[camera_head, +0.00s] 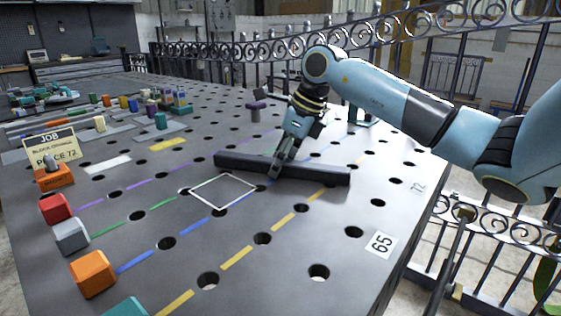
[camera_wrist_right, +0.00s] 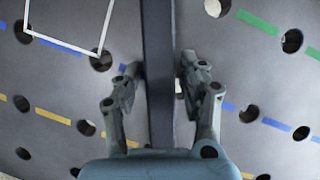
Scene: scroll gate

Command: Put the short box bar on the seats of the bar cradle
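A long dark grey box bar (camera_head: 325,175) lies across the middle of the table, level, behind and to the right of a white square outline. My right gripper (camera_head: 277,168) points down at the bar, its fingers on either side near the bar's middle. In the right wrist view the bar (camera_wrist_right: 159,100) runs up the picture between the fingertips (camera_wrist_right: 160,70). They are very close to its sides; I cannot tell whether they press on it. A teal stand (camera_head: 362,115) shows partly behind my right arm; I cannot tell whether it belongs to the cradle. My left gripper is not in view.
Red (camera_head: 56,208), grey (camera_head: 72,236) and orange (camera_head: 92,274) blocks line the left front. The square outline (camera_head: 222,190) is empty. A scroll-work railing (camera_head: 240,48) runs behind the table.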

